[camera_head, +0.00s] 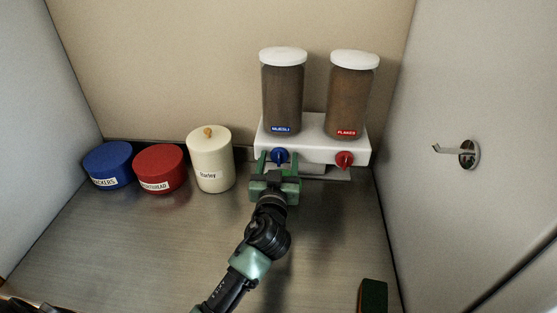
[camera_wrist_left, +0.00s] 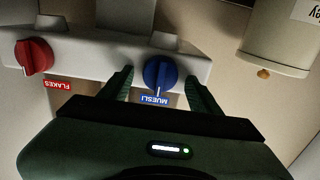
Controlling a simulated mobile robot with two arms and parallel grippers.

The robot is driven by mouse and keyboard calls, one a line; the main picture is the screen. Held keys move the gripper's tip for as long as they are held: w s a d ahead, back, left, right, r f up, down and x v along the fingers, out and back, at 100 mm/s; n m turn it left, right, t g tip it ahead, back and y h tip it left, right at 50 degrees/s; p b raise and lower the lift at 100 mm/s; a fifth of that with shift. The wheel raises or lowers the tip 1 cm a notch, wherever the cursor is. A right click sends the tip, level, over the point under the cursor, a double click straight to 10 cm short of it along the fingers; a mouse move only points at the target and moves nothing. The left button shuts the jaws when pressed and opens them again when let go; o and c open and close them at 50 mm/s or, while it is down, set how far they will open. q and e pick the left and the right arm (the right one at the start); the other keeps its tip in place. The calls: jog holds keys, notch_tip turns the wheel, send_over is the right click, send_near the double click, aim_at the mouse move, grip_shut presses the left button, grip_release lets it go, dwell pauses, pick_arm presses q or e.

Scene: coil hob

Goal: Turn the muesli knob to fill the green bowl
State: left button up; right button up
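The white dispenser (camera_head: 312,143) stands at the back wall with two brown-filled jars with white lids. The blue muesli knob (camera_head: 279,156) is on its front under the left jar (camera_head: 283,95), labelled MUESLI. My left gripper (camera_head: 276,160) is at this knob, its green fingers open on either side. In the left wrist view, which is upside down, the blue knob (camera_wrist_left: 160,75) lies between the fingertips with a gap to each, and its white pointer line shows. I see no green bowl in either view.
The red flakes knob (camera_head: 344,160) is just right of the gripper. Blue (camera_head: 109,165), red (camera_head: 160,169) and cream (camera_head: 210,160) canisters stand left. A hook (camera_head: 467,153) is on the right wall. The metal counter's middle is clear.

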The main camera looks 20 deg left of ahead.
pick_arm(q)
jog(key=c, duration=1.3)
jog(key=shift+m, duration=0.4)
jog(key=m, duration=0.2)
jog(key=shift+d+m, duration=0.1)
jog(key=shift+m, duration=0.3)
jog(key=m, duration=0.4)
jog(key=shift+f, duration=0.1)
jog(key=m+p, duration=0.1)
jog(key=m, duration=0.4)
jog(key=shift+d+p, duration=0.1)
jog(key=shift+p, duration=0.2)
jog(key=m+p, duration=0.1)
jog(key=m, duration=0.4)
jog(key=shift+f, duration=0.2)
